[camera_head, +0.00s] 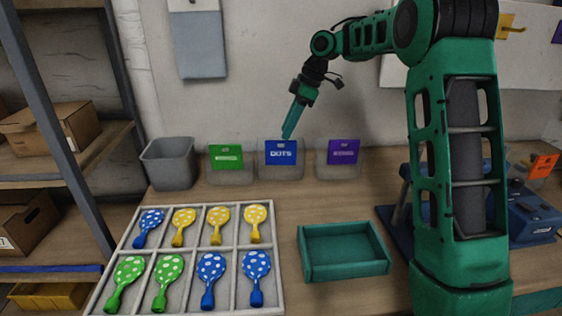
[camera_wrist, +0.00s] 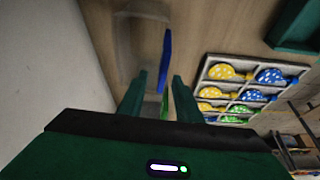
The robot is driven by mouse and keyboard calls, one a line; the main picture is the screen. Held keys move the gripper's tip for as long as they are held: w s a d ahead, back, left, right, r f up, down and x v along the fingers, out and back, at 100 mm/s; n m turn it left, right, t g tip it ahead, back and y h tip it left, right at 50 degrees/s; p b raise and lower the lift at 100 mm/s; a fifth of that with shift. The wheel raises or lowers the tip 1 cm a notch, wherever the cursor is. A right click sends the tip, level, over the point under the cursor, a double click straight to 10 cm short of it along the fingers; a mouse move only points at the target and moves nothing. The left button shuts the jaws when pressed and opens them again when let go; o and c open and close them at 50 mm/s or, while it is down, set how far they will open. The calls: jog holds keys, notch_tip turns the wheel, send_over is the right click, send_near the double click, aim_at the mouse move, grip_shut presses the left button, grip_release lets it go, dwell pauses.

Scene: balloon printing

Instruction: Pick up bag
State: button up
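Three translucent, bag-like holders stand in a row against the wall. The left one has a green card (camera_head: 226,157), the middle one a blue card marked "DOTS" (camera_head: 281,152), and the right one a purple card (camera_head: 343,151). I cannot tell for certain which of these is the bag. My gripper (camera_head: 289,135) points down at the top of the middle holder. In the wrist view, its two fingers (camera_wrist: 160,90) are apart, with the blue card (camera_wrist: 166,60) ahead and part of the green card (camera_wrist: 164,106) seen between them. Whether the fingers touch the holder is unclear.
A divided tray (camera_head: 188,250) holds several dotted balloons. An empty green tray (camera_head: 345,273) lies right of it. A grey bin (camera_head: 169,163) stands left of the holders. A blue device (camera_head: 533,220) is at the right. Shelves with boxes (camera_head: 50,125) stand far left.

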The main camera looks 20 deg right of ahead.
aim_at(279, 148)
jog(key=x, duration=0.5)
jog(key=shift+s+x, duration=0.15)
jog(key=shift+x, duration=1.1)
jog(key=shift+s+x, duration=0.1)
jog(key=shift+x, duration=1.15)
grip_shut()
